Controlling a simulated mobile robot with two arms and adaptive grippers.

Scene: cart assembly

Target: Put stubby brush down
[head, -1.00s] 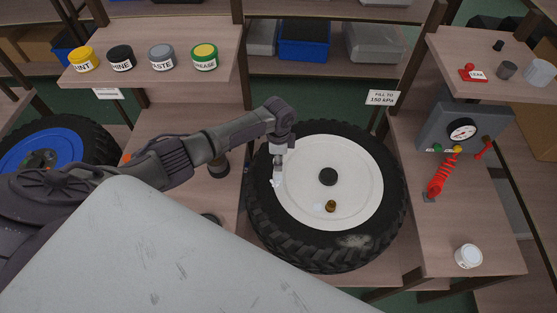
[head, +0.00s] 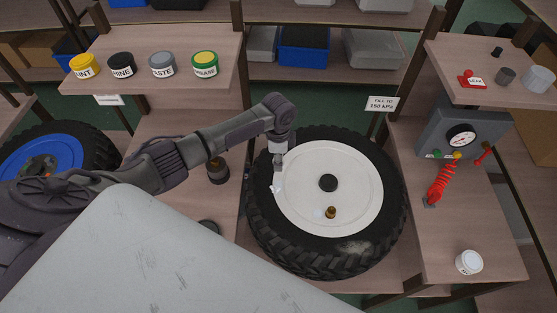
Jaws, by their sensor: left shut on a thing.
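My left gripper (head: 278,186) points down over the left side of the white rim (head: 345,160) of the flat-lying wheel. It is shut on a small, pale-ended thing, seemingly the stubby brush, mostly hidden by the fingers. I cannot tell whether its tip touches the rim. The black tyre (head: 385,240) surrounds the rim. A black hub cap (head: 328,183) is in the middle, and a small brass-coloured piece (head: 331,212) stands on the rim's near side. My right gripper is not in view.
Several labelled jars stand on the upper left shelf (head: 150,85). A dark cylinder (head: 217,172) stands on the bench left of the wheel. At right are a gauge box (head: 460,135) with a red coiled hose (head: 440,185) and a white jar (head: 469,262). The bench around that jar is clear.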

